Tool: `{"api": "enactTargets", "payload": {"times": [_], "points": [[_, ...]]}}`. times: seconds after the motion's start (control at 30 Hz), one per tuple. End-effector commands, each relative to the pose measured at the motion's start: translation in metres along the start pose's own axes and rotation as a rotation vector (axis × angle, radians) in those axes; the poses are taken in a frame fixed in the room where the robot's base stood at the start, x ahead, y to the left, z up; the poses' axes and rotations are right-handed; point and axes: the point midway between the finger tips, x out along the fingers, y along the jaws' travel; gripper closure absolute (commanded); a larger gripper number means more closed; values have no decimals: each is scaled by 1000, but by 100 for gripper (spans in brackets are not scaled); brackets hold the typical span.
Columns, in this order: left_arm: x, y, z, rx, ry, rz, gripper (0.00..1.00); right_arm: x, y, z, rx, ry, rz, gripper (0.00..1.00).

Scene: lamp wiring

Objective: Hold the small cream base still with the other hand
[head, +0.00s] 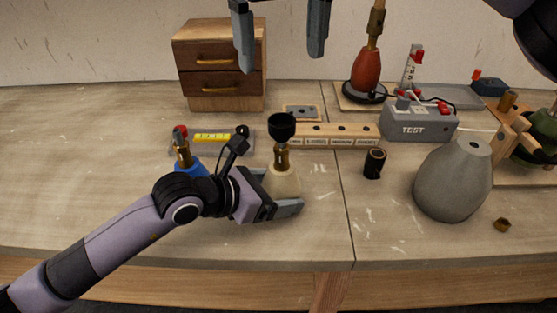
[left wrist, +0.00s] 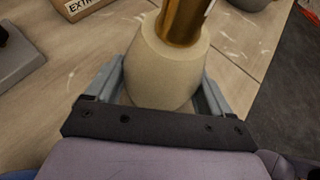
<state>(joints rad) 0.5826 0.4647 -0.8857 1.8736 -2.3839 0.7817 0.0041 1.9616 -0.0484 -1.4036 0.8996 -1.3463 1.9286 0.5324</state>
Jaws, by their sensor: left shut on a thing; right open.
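The small cream base (head: 283,183) stands upright on the bench, with a brass stem (head: 282,157) and a black socket (head: 281,126) on top. My left gripper (head: 285,206) is shut on the cream base low down, one finger on each side. In the left wrist view the cream base (left wrist: 160,72) sits between both fingers, with the brass stem (left wrist: 184,20) rising from it. My right gripper (head: 280,40) is open and empty, pointing down, high above the bench and above the black socket. Its upper part is out of view.
A blue base (head: 190,167) stands left, partly behind my left arm. A wooden rack (head: 335,134) is behind the cream base. A black cylinder (head: 374,163), a grey vase-shaped base (head: 453,182) and a grey TEST box (head: 418,126) stand right. The front bench is mostly clear.

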Motion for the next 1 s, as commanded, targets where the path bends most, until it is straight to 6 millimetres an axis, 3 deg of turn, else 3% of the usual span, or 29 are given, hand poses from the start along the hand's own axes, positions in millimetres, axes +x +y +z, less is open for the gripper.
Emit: {"api": "enactTargets", "payload": {"times": [0.17, 0.2, 0.23, 0.47, 0.63, 1.0], "points": [[0, 0, -2, 0, 5, 0, 55, 0, 0, 0, 0, 0, 0, 7], [0, 0, -2, 0, 5, 0, 5, 0, 0, 0, 0, 0, 0, 7], [0, 0, -2, 0, 5, 0, 0, 0, 0, 0, 0, 0, 0, 7], [-1, 0, -1, 0, 2, 0, 0, 0, 0, 0, 1, -1, 0, 7], [-12, 0, -1, -1, 2, 0, 0, 0, 0, 0, 1, -1, 0, 7], [-81, 1, -2, 1, 4, 3, 0, 0, 0, 0, 1, -1, 0, 7]]}}
